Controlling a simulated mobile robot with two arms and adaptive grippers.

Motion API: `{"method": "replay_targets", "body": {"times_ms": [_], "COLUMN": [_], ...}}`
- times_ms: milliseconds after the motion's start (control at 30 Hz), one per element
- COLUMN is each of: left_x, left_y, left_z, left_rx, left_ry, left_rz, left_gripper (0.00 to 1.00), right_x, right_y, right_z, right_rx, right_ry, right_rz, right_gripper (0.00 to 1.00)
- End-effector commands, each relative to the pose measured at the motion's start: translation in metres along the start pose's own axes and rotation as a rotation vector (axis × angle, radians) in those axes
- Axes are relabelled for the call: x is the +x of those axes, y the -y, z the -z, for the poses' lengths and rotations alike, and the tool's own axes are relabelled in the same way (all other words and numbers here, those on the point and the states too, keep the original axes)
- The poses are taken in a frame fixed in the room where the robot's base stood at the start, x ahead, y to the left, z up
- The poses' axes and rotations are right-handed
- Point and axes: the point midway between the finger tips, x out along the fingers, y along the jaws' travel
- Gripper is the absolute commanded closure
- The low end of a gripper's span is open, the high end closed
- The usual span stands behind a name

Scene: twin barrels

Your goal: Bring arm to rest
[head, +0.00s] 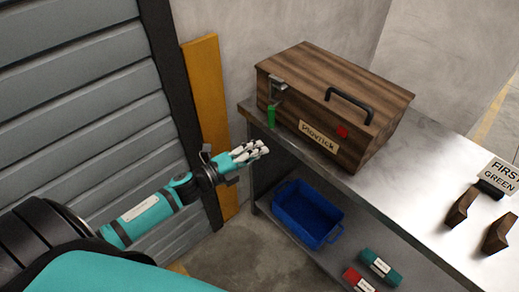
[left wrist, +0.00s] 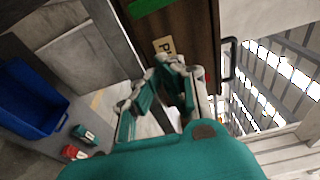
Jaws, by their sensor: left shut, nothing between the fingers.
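My left gripper (head: 262,149) is shut and empty in the head view. It is held out in the air just left of the metal table's near left corner, apart from the wooden box. In the left wrist view its fingers (left wrist: 165,65) come together in front of the box. My right gripper shows in neither view.
The metal table (head: 420,185) holds two dark brown blocks (head: 462,208) and a "FIRST GREEN" sign (head: 500,175). On its lower shelf are a blue bin (head: 307,213), a teal item (head: 381,268) and a red item (head: 358,280). A yellow board (head: 205,95) leans on the wall beside a grey shutter.

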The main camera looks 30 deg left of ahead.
Motion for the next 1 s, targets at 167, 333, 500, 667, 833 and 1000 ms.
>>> {"method": "replay_targets", "body": {"times_ms": [167, 333, 500, 667, 833, 1000], "left_x": [0.000, -0.001, -0.015, -0.055, -0.117, -0.193], "left_y": [0.000, -0.009, -0.079, -0.192, -0.304, -0.395], "left_z": [0.000, -0.003, -0.021, -0.028, -0.001, 0.055], "left_rx": [0.000, -0.021, -0.209, -0.507, -0.800, -1.056], "left_ry": [0.000, 0.014, 0.140, 0.348, 0.575, 0.806], "left_rz": [0.000, -0.014, -0.123, -0.293, -0.471, -0.645], "left_gripper": [1.00, 1.00, 1.00, 1.00, 1.00, 1.00], "right_x": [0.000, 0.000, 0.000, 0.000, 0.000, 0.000], "right_y": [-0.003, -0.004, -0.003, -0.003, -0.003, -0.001], "right_z": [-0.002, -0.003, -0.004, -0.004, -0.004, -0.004], "right_rx": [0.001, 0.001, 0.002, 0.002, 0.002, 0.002], "right_ry": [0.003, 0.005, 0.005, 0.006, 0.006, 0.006], "right_rz": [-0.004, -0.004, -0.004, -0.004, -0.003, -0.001], "right_gripper": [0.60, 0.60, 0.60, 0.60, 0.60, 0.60]}}
